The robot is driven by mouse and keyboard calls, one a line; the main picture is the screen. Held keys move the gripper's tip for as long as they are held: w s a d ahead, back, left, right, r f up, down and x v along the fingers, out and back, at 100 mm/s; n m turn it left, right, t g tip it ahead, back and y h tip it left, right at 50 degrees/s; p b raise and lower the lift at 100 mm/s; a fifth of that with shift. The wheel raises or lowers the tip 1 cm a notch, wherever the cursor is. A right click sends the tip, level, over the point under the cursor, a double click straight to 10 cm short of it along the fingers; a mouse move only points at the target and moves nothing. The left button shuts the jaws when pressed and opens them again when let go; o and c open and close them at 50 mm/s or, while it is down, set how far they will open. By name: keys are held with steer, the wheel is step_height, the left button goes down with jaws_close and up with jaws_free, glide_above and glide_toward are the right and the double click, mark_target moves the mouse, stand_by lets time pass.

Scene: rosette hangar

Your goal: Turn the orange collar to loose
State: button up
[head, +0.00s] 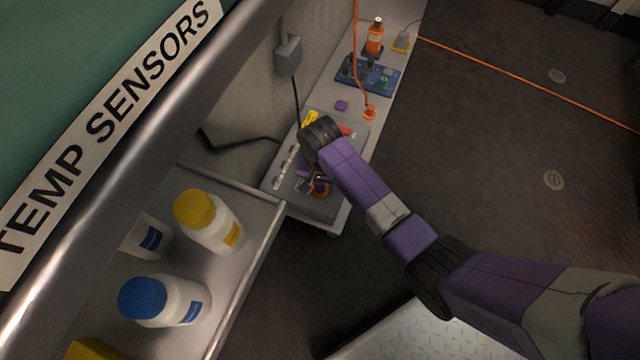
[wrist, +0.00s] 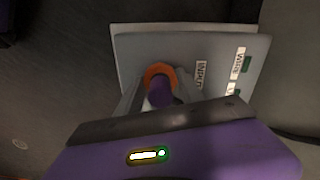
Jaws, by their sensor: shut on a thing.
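The orange collar (wrist: 152,70) is a ring on the grey panel box (wrist: 130,48), with a purple plug-like part (wrist: 159,91) standing in front of it in the wrist view. The collar also shows in the head view (head: 322,190), at the near end of the box, partly covered by my gripper. My gripper (wrist: 161,82) has one grey finger on each side of the collar and is shut on it. The finger contact itself is partly hidden by the purple part. No loose or tight marking is readable.
The panel box bears labels, one reading INPUT (wrist: 201,74), and a yellow part (head: 310,118) at its far end. Beyond it on the bench are a purple piece (head: 341,105), an orange plug (head: 369,112) and a blue rack (head: 375,76). Bottles (head: 212,225) stand on the left shelf.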

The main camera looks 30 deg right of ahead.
steer(key=shift+r, duration=0.15)
steer(key=n+p, duration=0.3)
steer(key=shift+r+p, duration=0.15)
steer(key=shift+p, duration=0.25)
steer(key=n+p, duration=0.4)
steer(key=n, duration=0.1)
steer(key=n+p, duration=0.2)
steer(key=n, duration=0.3)
steer(key=shift+f, duration=0.2)
steer(key=n+p, duration=0.1)
steer(key=n, duration=0.3)
steer(key=shift+n, duration=0.3)
steer(key=shift+f, duration=0.1)
steer(key=o, duration=1.4)
